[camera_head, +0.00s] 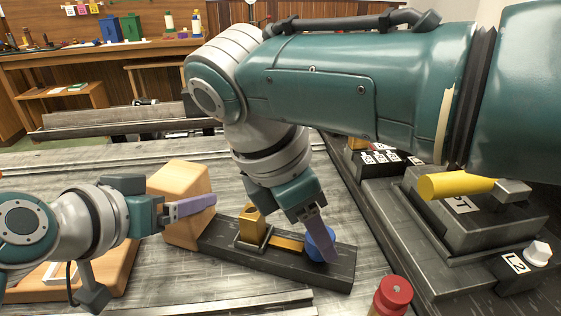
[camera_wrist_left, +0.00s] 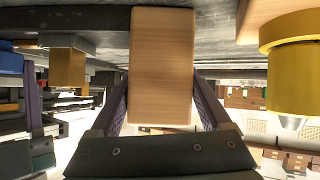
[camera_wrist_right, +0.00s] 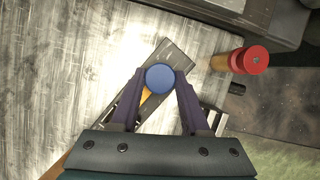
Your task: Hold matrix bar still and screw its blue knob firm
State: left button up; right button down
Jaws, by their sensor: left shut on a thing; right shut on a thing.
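The matrix bar is a dark bar (camera_head: 330,275) lying on the grey bench, with a pale wooden block (camera_head: 178,187) at its left end and a brass post (camera_head: 251,222) on top. The block also shows in the left wrist view (camera_wrist_left: 162,70). My left gripper (camera_head: 190,208) is shut on this wooden block, one finger on each side (camera_wrist_left: 162,105). The blue knob (camera_head: 320,243) is near the bar's right end. My right gripper (camera_head: 318,238) comes down from above and is shut on the knob, seen between its fingers in the right wrist view (camera_wrist_right: 160,78). The knob's underside is hidden.
A red-topped post (camera_head: 393,293) stands close to the bar's right end. A dark machine block with a yellow handle (camera_head: 456,186) is at the right. A wooden board (camera_head: 105,265) lies at the left under my left arm. Bench behind the bar is partly hidden by my right arm.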

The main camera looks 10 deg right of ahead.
jog(key=shift+w+a, duration=0.1)
jog(key=shift+a, duration=0.05)
dwell(0.4)
jog(key=c, duration=0.6)
grip_release()
jog(key=shift+o, duration=1.1)
jog(key=shift+r, duration=0.15)
jog(key=v, duration=1.1)
jog(key=shift+r, duration=0.4)
